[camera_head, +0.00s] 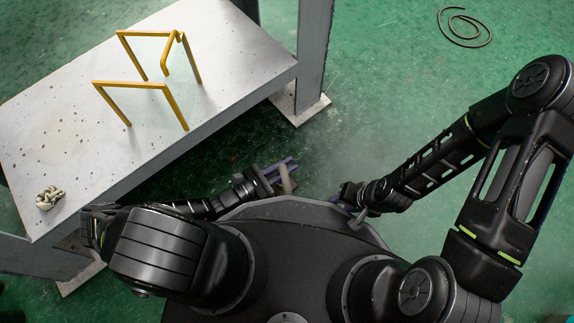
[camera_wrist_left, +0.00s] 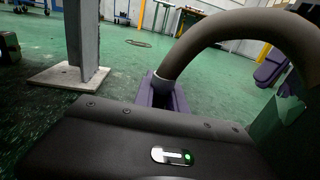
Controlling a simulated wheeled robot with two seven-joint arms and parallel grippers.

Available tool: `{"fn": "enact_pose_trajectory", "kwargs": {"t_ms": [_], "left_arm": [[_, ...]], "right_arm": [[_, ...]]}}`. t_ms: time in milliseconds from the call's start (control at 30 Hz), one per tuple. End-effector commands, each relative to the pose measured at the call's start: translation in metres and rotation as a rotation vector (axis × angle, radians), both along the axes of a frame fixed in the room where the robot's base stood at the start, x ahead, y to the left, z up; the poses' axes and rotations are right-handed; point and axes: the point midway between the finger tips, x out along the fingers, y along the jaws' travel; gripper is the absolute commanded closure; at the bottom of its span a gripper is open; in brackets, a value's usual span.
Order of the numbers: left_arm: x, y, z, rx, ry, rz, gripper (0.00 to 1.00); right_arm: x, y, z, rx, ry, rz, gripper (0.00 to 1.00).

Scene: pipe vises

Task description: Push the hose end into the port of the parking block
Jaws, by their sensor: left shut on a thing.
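My left gripper (camera_head: 281,170), with purple fingers, is low beside the table, in front of my base. It is shut on a grey-brown hose (camera_head: 286,181). In the left wrist view the hose (camera_wrist_left: 215,33) rises from between the purple fingers (camera_wrist_left: 163,93) and arches to the right edge; its end is not clear. My right gripper (camera_head: 343,195) is at the right, close to my base, and its fingers are too small and dark to read. I cannot make out a parking block or its port in either view.
A speckled grey table (camera_head: 75,135) stands at the left, with yellow bent-bar frames (camera_head: 140,84) and a knotted rope (camera_head: 49,197) on it. A grey post (camera_head: 313,50) stands at its right end. A dark coil (camera_head: 465,28) lies on the mostly clear green floor.

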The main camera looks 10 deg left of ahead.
Motion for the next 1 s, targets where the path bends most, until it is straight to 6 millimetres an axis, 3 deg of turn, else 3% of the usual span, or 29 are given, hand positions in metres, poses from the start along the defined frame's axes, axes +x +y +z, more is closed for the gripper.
{"fn": "enact_pose_trajectory", "kwargs": {"t_ms": [433,467,733,1000], "left_arm": [[0.0002,-0.0004,-0.0112,-0.001,-0.001,0.0,1.0],[0.0002,-0.0004,-0.0099,-0.001,-0.001,0.0,0.81],[0.0,-0.0001,-0.0102,-0.001,-0.001,0.0,0.59],[-0.0002,0.0002,-0.0112,0.001,0.001,0.0,0.58]], "right_arm": [[-0.0001,0.0,-0.0099,0.0,0.0,0.0,0.64],[0.0,0.0,-0.0089,0.0,0.0,0.0,0.64],[0.0,-0.0001,-0.0087,0.0,0.0,0.0,0.64],[0.0002,0.0,-0.0085,0.0,0.0,0.0,0.64]]}}
